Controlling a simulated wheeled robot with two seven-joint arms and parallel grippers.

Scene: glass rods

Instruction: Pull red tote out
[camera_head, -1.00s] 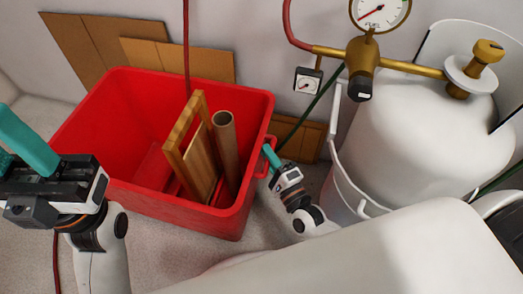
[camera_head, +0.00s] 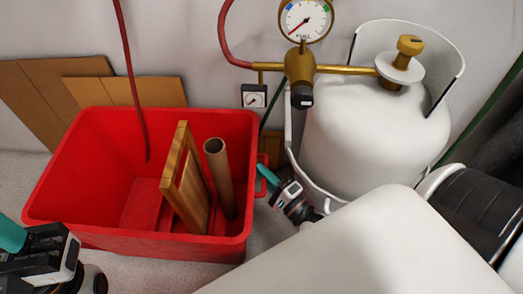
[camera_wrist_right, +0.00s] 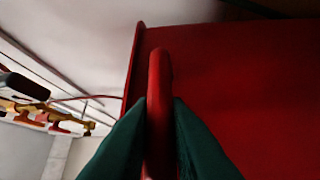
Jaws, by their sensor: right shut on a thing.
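The red tote (camera_head: 100,190) stands on the floor in the left half of the head view, with a wooden frame (camera_head: 182,190) and a brown tube (camera_head: 220,175) leaning inside it. My right gripper (camera_head: 264,180) is at the tote's right side, at its side handle. In the right wrist view the green fingers of the right gripper (camera_wrist_right: 160,125) are shut on the red handle (camera_wrist_right: 159,75), with the tote's wall (camera_wrist_right: 235,90) behind. My left gripper (camera_head: 12,238) shows at the lower left edge, partly cut off, beside the tote's near left corner. Its fingertips are not clear.
A white gas tank (camera_head: 375,130) with a brass valve and a gauge (camera_head: 305,20) stands just right of the tote. A red hose (camera_head: 130,80) hangs down over the tote. Cardboard sheets (camera_head: 60,95) lean on the back wall.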

